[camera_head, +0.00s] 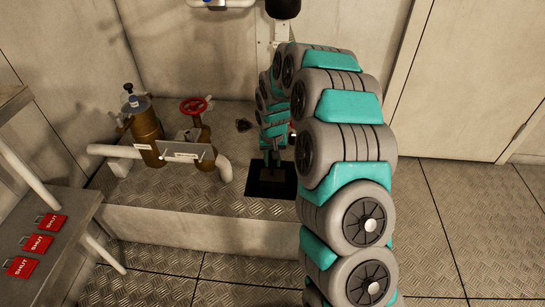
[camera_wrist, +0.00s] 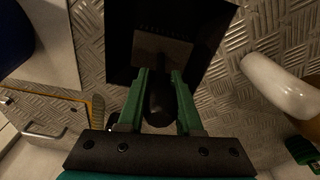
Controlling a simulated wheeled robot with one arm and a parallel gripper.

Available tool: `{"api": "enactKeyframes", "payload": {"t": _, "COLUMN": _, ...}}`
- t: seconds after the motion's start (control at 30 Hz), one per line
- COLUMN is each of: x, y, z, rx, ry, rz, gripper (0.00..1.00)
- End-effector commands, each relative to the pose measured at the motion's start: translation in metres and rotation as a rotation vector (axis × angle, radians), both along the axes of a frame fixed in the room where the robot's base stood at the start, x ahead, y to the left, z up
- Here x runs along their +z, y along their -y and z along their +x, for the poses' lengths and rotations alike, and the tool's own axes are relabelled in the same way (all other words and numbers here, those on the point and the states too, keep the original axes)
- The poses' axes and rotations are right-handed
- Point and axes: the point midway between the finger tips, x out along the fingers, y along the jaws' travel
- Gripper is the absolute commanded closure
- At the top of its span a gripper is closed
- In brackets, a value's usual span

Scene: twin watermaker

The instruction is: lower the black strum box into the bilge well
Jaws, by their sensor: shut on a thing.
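The bilge well (camera_head: 287,186) is a dark square opening in the raised chequer-plate floor. It also fills the top middle of the wrist view (camera_wrist: 122,50). My gripper (camera_head: 271,160) points down over it. In the wrist view its two green fingers (camera_wrist: 160,98) are shut on the black rounded upper part of the strum box (camera_wrist: 158,107). A flat, dull brown-grey face with a row of small marks shows beyond it, inside the well's outline. In the head view the dark strum box (camera_head: 268,173) hangs below the fingers. Its depth against the rim is hard to tell.
Left of the well stand a bronze strainer (camera_head: 147,135), a white pipe (camera_head: 224,166) and a red handwheel (camera_head: 193,106). A small dark thing (camera_head: 243,125) lies behind the well. Red SHUT tags (camera_head: 38,243) lie on the left bench. My arm hides the area right of the well.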

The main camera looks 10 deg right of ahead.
Motion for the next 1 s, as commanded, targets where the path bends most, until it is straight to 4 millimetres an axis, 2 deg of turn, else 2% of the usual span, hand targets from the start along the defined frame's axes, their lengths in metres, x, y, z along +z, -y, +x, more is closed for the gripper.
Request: {"api": "enactKeyframes", "payload": {"t": 1.0, "x": -0.094, "y": 0.000, "z": 0.000, "rx": 0.000, "ry": -0.001, "rz": -0.001, "gripper": 1.00}}
